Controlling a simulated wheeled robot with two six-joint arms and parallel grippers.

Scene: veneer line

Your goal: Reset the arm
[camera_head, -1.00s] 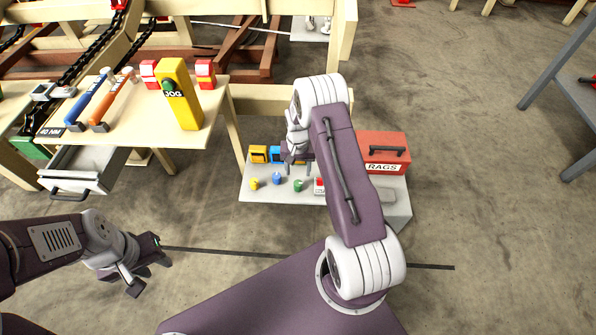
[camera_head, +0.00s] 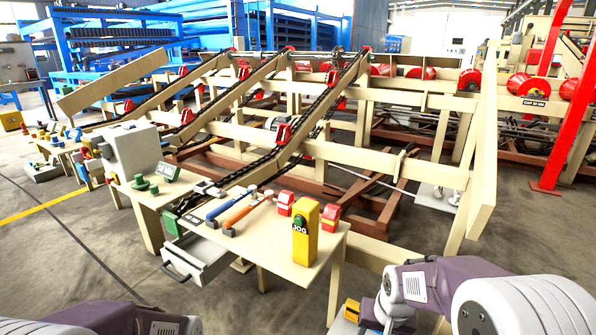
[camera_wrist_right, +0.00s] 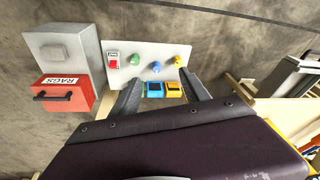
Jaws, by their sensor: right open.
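My right arm (camera_head: 455,290) comes in at the lower right of the head view, bent with its wrist low near the bottom edge. My right gripper (camera_wrist_right: 160,86) shows in the right wrist view with its two dark fingers spread apart and nothing held. Beyond and between the fingers are a blue block (camera_wrist_right: 154,90) and a yellow block (camera_wrist_right: 173,89) by a pale panel; I cannot tell whether the fingers touch anything. My left arm (camera_head: 120,318) shows only in part at the lower left of the head view; its gripper is out of view.
A wooden bench (camera_head: 262,243) carries an orange-handled tool (camera_head: 246,210) and a yellow JOG box (camera_head: 305,235). Its open drawer (camera_head: 198,258) juts out. In the wrist view, a red RAGS box (camera_wrist_right: 66,95) and a pale control panel (camera_wrist_right: 146,52) with coloured knobs lie ahead.

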